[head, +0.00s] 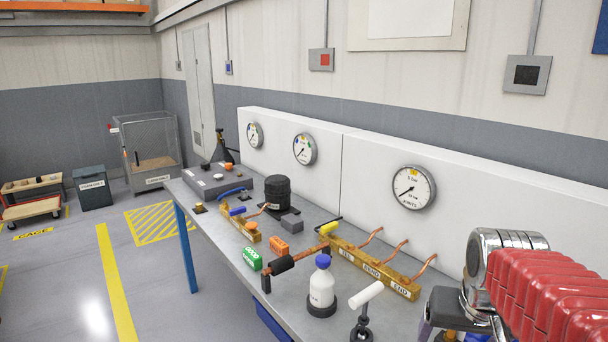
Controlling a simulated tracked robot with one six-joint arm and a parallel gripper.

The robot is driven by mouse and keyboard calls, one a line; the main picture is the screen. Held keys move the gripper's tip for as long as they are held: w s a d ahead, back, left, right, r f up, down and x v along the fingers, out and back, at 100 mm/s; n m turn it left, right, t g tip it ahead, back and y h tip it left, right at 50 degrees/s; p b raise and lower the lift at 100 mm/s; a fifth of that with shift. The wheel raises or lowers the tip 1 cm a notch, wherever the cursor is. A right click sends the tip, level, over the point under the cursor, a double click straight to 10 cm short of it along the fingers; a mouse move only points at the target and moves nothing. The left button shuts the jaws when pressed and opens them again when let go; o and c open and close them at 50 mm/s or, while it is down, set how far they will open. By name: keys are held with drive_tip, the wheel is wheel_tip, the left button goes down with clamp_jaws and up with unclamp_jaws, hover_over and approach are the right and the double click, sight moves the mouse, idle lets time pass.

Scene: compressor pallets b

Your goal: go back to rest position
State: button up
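The red ribbed cover (555,290) of my arm comes in from the lower right edge in the head view. It ends in a chrome joint (497,255) over the right end of the grey workbench (215,227). A dark grey block (452,306) sits just below and left of the chrome joint. I cannot tell whether it belongs to my arm or stands on the bench. No gripper fingertips show, so I cannot see whether my gripper holds anything.
The bench holds a white bottle (320,288) with a blue cap, a brass manifold (375,268), a black cylinder (278,191), a green block (252,258) and an orange block (279,243). A white panel with gauges stands behind. Floor left of the bench is mostly clear; a mesh cage (150,150) stands farther back.

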drive_tip(key=s+a+f+n+t+y, duration=0.1)
drive_tip(key=s+a+n, duration=0.2)
drive_tip(key=s+a, duration=0.5)
drive_tip(key=a, duration=0.3)
drive_tip(key=shift+s+a+f+t, duration=0.15)
drive_tip(key=shift+s+f+t, duration=0.05)
drive_tip(key=shift+s+t, duration=0.2)
idle(0.6)
